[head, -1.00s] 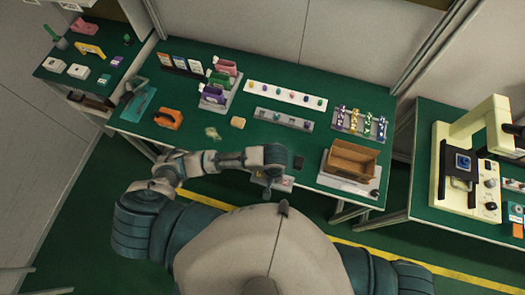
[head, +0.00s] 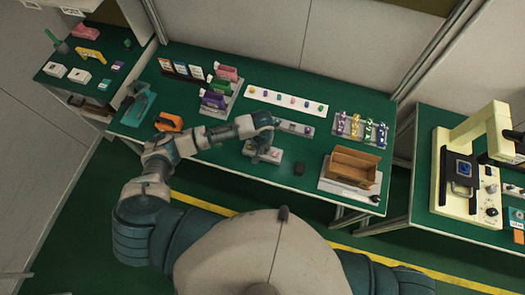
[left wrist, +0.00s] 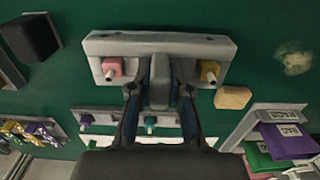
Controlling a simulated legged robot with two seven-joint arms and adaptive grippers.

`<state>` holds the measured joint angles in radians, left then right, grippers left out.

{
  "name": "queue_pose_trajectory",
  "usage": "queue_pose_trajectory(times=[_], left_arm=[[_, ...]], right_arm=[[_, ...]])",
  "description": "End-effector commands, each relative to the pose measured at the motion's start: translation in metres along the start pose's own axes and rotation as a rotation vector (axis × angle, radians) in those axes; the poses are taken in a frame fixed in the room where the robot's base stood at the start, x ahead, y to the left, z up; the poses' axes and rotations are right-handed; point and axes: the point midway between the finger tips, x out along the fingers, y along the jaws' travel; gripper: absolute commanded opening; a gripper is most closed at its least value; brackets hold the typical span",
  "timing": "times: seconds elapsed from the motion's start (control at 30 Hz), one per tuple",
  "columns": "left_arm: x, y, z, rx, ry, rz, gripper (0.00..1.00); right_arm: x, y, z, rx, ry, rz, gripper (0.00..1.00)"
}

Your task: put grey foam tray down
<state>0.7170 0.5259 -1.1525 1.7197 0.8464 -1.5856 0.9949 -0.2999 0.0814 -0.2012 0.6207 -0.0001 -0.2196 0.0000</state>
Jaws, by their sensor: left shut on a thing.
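The grey foam tray (head: 262,157) is in my left gripper (head: 264,142), over the near middle of the green table. In the left wrist view the tray (left wrist: 160,45) carries a pink piece (left wrist: 113,67) and a yellow piece (left wrist: 208,71), one at each side. The two fingers of my left gripper (left wrist: 160,88) are closed about the raised grey middle part of the tray. I cannot tell whether the tray's underside touches the table. My right gripper is out of view.
A second grey tray with small coloured pieces (head: 296,128) lies just behind. A tan block (left wrist: 233,97) lies close by the tray.

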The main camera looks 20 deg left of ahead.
Motion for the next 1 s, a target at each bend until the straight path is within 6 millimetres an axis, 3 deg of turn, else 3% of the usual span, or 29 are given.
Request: queue_pose_trajectory(times=[0.2, 0.47, 0.5, 0.6, 0.87, 1.0], left_arm=[[0.029, 0.0, 0.001, -0.001, -0.002, -0.002, 0.0], [0.03, 0.0, 0.001, 0.0, -0.001, -0.001, 0.0], [0.031, 0.0, 0.001, 0.0, -0.001, -0.001, 0.23], [0.031, 0.0, 0.001, 0.0, -0.001, -0.001, 0.43], [0.03, 0.0, 0.001, 0.0, -0.001, -0.001, 0.43], [0.02, 0.001, 0.001, 0.0, 0.0, 0.001, 0.43]], right_arm=[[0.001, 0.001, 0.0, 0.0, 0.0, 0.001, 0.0], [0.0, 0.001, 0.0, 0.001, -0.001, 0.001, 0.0], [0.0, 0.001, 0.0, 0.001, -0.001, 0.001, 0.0], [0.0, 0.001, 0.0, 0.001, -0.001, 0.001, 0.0], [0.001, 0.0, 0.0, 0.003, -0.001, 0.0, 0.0], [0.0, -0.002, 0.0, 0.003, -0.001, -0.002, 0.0]])
